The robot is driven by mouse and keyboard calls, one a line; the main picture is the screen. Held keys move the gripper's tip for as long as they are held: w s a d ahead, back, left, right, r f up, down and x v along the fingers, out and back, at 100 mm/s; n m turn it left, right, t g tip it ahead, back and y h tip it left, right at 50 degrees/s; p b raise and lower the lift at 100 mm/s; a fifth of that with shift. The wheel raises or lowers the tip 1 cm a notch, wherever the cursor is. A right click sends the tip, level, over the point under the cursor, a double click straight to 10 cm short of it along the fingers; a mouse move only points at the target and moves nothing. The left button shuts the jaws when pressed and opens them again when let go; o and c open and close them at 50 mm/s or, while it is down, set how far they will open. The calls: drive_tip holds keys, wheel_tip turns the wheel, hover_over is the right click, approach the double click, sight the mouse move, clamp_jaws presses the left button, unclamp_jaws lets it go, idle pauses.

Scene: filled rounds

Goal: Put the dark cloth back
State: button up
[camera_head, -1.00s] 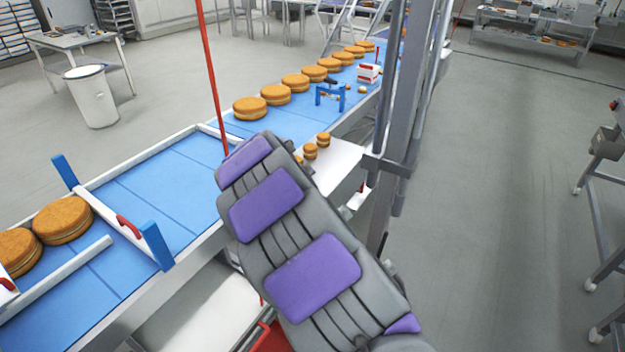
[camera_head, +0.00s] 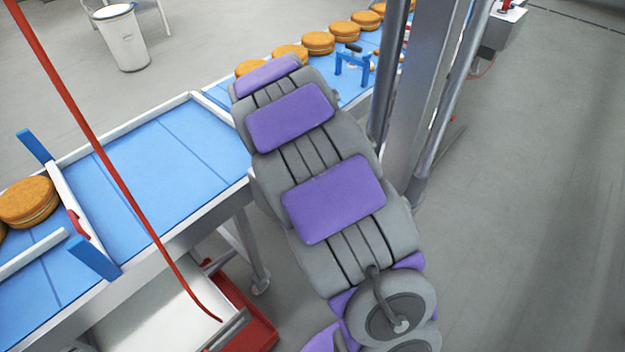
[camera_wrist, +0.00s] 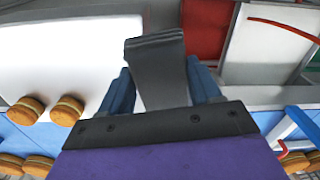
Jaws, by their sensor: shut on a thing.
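A dark grey, flat, limp-looking piece, which looks like the dark cloth (camera_wrist: 158,75), is between the blue fingers of my gripper (camera_wrist: 160,92) in the wrist view. My gripper is shut on it, and its wider end sticks out past the fingertips. A white surface lies beyond on the left and a red container is near the top. In the head view my grey and purple arm hides the gripper and the cloth.
A blue conveyor (camera_head: 170,160) with round filled cakes (camera_head: 318,42) runs across the head view. A red bin (camera_head: 262,325) and a thin red pole (camera_head: 95,150) are at lower left. Grey metal posts (camera_head: 420,90) stand right of my arm. Floor at right is clear.

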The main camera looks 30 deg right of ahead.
drive_tip(key=n, duration=0.1)
drive_tip(key=s+d+n, duration=0.1)
drive_tip(key=n, duration=0.1)
drive_tip(key=s+d+n, duration=0.1)
drive_tip(key=shift+d+f+n, duration=0.15)
drive_tip(key=shift+d+n, duration=0.1)
drive_tip(key=shift+n, duration=0.15)
drive_tip(key=s+f+n, duration=0.2)
drive_tip(key=s+n, duration=0.2)
drive_tip(key=n, duration=0.7)
drive_tip(key=w+d, duration=0.3)
drive_tip(key=w, duration=0.1)
drive_tip(key=w+d+f+b, duration=0.1)
drive_tip(key=w+d, duration=0.2)
drive_tip(key=w, duration=0.1)
drive_tip(key=w+d+f+b, duration=0.1)
drive_tip(key=w+d, duration=0.2)
drive_tip(key=w, duration=0.1)
drive_tip(key=shift+w+d, duration=0.1)
drive_tip(key=shift+w, duration=0.3)
drive_tip(key=f, duration=0.1)
drive_tip(key=f+b, duration=0.1)
drive_tip(key=f, duration=0.1)
drive_tip(key=shift+a+f, duration=0.25)
drive_tip(key=shift+a, duration=0.15)
drive_tip(key=shift+d, duration=0.35)
drive_tip(key=o, duration=1.1)
drive_tip(key=shift+a, duration=0.2)
